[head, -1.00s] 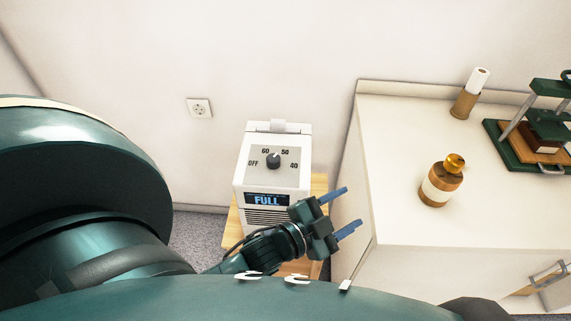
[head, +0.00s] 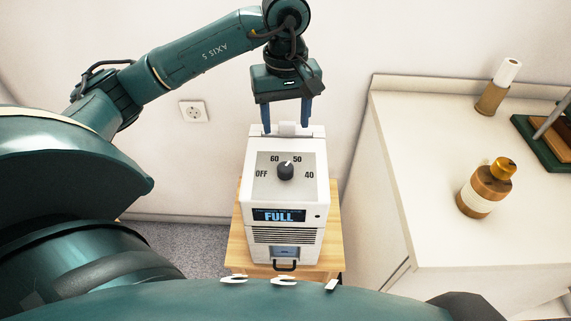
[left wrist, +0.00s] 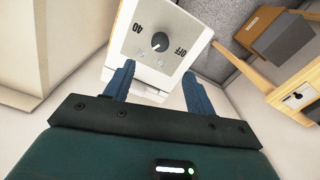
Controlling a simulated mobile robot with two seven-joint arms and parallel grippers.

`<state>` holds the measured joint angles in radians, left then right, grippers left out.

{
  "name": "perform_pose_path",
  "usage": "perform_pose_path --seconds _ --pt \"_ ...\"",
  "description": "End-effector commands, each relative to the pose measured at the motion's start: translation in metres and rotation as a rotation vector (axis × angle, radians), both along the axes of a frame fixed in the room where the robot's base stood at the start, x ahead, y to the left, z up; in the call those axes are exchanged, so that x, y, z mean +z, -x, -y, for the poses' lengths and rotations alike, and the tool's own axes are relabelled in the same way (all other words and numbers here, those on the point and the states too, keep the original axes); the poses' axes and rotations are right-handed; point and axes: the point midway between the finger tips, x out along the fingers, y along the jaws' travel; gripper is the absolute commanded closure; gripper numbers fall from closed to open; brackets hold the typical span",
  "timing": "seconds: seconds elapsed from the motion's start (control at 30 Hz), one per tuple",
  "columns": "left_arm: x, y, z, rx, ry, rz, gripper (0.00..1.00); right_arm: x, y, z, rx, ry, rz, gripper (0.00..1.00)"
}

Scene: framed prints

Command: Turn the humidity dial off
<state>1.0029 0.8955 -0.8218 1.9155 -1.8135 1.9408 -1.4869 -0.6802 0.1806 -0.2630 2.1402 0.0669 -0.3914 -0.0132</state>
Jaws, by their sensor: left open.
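The humidity dial (head: 286,171) is a dark round knob on the sloped top panel of a white dehumidifier (head: 262,222). Marks OFF, 60, 50 and 40 surround it, and its white pointer line is turned up between 60 and 50, nearer 50. A lit display below reads FULL. My left gripper (head: 287,128) is open and empty, pointing down above the rear edge of the machine, apart from the dial. In the left wrist view the dial (left wrist: 159,42) shows beyond the gap between the open fingers (left wrist: 158,85). My right gripper is out of view.
The dehumidifier stands on a wooden stand (head: 240,248) against the wall. A wall socket (head: 193,111) is to the left.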

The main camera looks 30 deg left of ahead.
Motion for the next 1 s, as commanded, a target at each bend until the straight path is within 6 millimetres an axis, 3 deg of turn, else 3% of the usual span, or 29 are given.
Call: perform_pose_path --seconds 0.17,0.6,0.8,1.0 --pt "-0.022 0.001 -0.002 0.000 -0.010 -0.005 0.45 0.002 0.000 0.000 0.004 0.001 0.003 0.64" --pt "-0.108 0.001 -0.001 0.001 -0.005 -0.004 0.45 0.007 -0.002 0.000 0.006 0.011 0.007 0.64" --pt "-0.126 0.000 -0.001 0.000 -0.005 -0.001 0.45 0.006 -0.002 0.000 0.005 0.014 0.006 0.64" --pt "-0.129 0.000 -0.001 0.000 -0.004 0.000 0.45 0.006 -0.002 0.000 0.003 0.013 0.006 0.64"
